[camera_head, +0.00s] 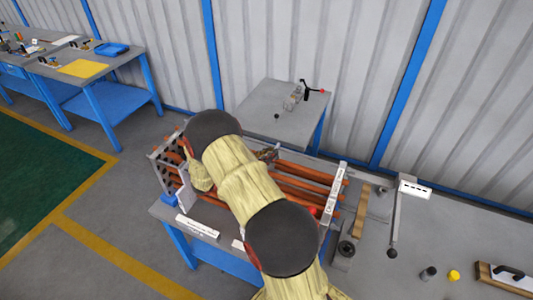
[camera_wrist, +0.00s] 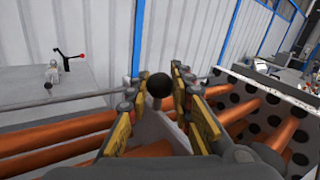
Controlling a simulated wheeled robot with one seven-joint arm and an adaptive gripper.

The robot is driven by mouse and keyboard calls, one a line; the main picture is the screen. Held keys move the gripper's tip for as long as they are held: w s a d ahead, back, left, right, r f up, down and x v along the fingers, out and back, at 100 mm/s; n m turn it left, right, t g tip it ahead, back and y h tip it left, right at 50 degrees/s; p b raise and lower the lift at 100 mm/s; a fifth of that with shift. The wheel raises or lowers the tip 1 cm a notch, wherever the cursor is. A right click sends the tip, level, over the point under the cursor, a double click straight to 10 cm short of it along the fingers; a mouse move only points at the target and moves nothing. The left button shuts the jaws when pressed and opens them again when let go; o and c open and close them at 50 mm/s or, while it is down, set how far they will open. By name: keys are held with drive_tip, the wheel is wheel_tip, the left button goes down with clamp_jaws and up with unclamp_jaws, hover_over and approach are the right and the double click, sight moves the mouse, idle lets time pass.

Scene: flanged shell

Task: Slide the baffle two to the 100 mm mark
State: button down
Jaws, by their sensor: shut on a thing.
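In the wrist view my gripper (camera_wrist: 158,92) has its two yellow-padded fingers closed in around a black ball knob (camera_wrist: 159,85). A pale grey piece (camera_wrist: 152,126) shows below the knob, between the fingers; I take it as part of baffle two, but its number is not readable. In the head view my arm covers most of the shell's middle, and only a bit of my gripper (camera_head: 267,154) shows beside the orange tubes (camera_head: 303,184). The 100 mm mark cannot be made out in either view.
A perforated end plate (camera_wrist: 265,112) holds the tubes at one end; a pale frame (camera_head: 334,195) stands at the other. A white plate (camera_head: 186,196) stands at the bench's left front. A small grey table (camera_head: 262,112) stands behind. Tools lie on the right bench (camera_head: 450,235).

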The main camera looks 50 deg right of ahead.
drive_tip(key=s, duration=0.2)
drive_tip(key=s+d+p, duration=0.1)
drive_tip(key=s, duration=0.1)
drive_tip(key=shift+d, duration=0.1)
drive_tip(key=c, duration=1.6)
unclamp_jaws()
drive_tip(key=shift+o, duration=0.2)
drive_tip(key=v, duration=1.2)
drive_tip(key=shift+w, duration=0.1)
